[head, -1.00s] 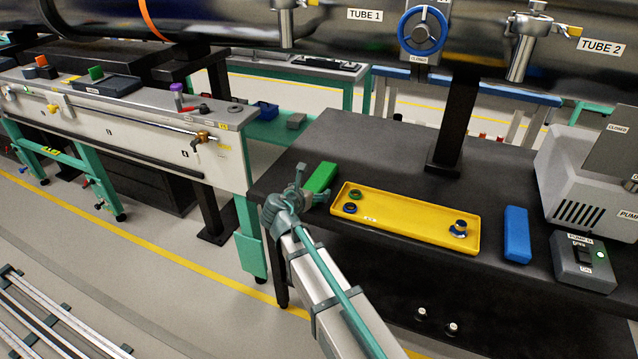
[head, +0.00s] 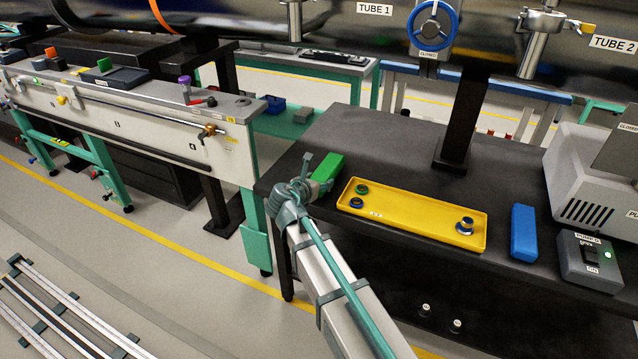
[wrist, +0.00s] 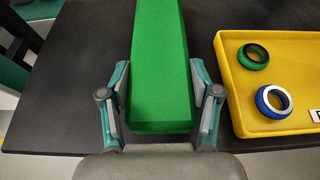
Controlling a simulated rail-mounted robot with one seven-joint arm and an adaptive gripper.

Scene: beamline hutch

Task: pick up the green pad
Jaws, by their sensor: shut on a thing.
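The green pad (head: 327,168) is a long green block on the black bench, left of the yellow tray. In the wrist view the green pad (wrist: 160,60) lies lengthwise between the two fingers of my gripper (wrist: 161,105). The fingers are on either side of its near end, shut on it. In the head view my gripper (head: 307,182) is at the pad's near left end, and the arm hides part of it. The pad appears to be still on the bench top, though I cannot tell if it is slightly raised.
The yellow tray (head: 415,235) is close to the right of the pad and holds a green ring, a blue ring (wrist: 272,100) and another fitting. A blue block (head: 523,232) and a pump switch box (head: 590,262) stand further right. The bench's left edge is close to my gripper.

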